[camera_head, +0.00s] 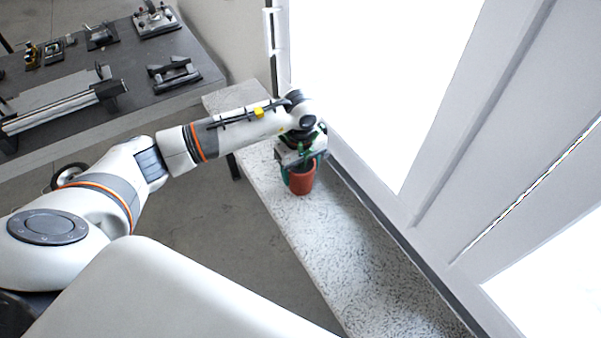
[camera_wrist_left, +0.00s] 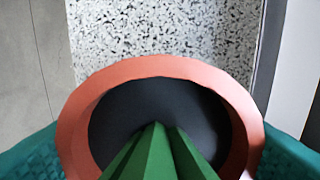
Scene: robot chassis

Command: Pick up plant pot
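The plant pot (camera_head: 302,182) is a terracotta-coloured pot with a green plant, upright at the speckled ledge. In the left wrist view its orange rim (camera_wrist_left: 160,68) surrounds dark soil and angular green leaves. My left gripper (camera_head: 303,167) is over the pot from above, with teal fingers on both sides. In the left wrist view both fingers meet the pot's sides just below the rim, so it looks shut on the pot. The leaves are partly hidden by the gripper in the head view. I cannot tell whether the pot's base touches the ledge. My right gripper is not in view.
The long speckled ledge (camera_head: 345,245) runs beside the white-framed window (camera_head: 430,185), close to the right of the pot. The ledge in front of the pot is clear. A dark table (camera_head: 185,100) with several metal devices stands at the back left.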

